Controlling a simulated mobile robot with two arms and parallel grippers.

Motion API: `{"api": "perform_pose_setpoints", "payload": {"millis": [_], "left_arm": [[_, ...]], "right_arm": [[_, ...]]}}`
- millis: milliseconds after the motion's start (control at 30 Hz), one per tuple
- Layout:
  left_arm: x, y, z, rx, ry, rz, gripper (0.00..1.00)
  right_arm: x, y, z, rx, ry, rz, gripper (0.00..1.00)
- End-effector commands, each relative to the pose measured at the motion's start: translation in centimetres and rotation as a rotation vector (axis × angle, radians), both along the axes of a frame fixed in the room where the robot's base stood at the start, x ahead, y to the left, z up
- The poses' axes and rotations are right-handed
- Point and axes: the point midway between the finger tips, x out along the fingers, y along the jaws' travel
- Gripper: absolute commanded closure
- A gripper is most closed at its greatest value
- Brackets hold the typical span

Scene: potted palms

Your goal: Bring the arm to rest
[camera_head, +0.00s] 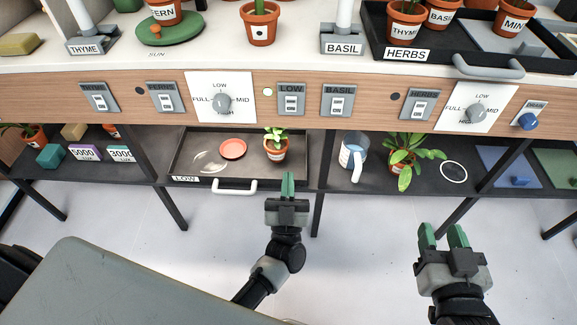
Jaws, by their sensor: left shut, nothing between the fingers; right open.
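My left gripper (288,186) has green fingers that are shut with nothing between them. It is in front of the bench, just right of the handle of the low tray (180,165). My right gripper (442,235) is open and empty at the lower right, in front of the lower shelf and apart from everything. The low tray holds a small potted plant (277,148), an orange saucer (233,149) and a clear dome-like piece (209,161).
The bench front panel (145,93) carries several switches and two dials. A jug (352,155) and a leafy potted plant (404,165) stand on the lower shelf. The herbs tray (470,52) is above. Black legs (318,213) stand below the shelf. The floor in front is clear.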

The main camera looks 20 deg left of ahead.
Motion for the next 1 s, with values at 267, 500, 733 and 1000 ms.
{"api": "perform_pose_setpoints", "payload": {"millis": [267, 500, 733, 1000], "left_arm": [[-0.1, 0.0, -0.1, 0.0, 0.0, 0.0, 1.0], [-0.1, 0.0, -0.1, 0.0, 0.0, 0.0, 1.0], [0.0, -0.2, 0.9, 0.008, 0.042, -0.084, 1.0], [-1.4, -0.8, 4.4, 0.038, 0.305, -0.373, 1.0]], "right_arm": [[0.1, 0.1, 0.1, 0.001, -0.006, 0.001, 0.57], [0.1, 0.1, 0.1, 0.002, -0.004, 0.002, 0.57], [0.1, 0.1, 0.0, 0.0, -0.001, 0.004, 0.57], [0.0, 0.1, 0.0, 0.001, -0.001, 0.003, 0.57]]}}
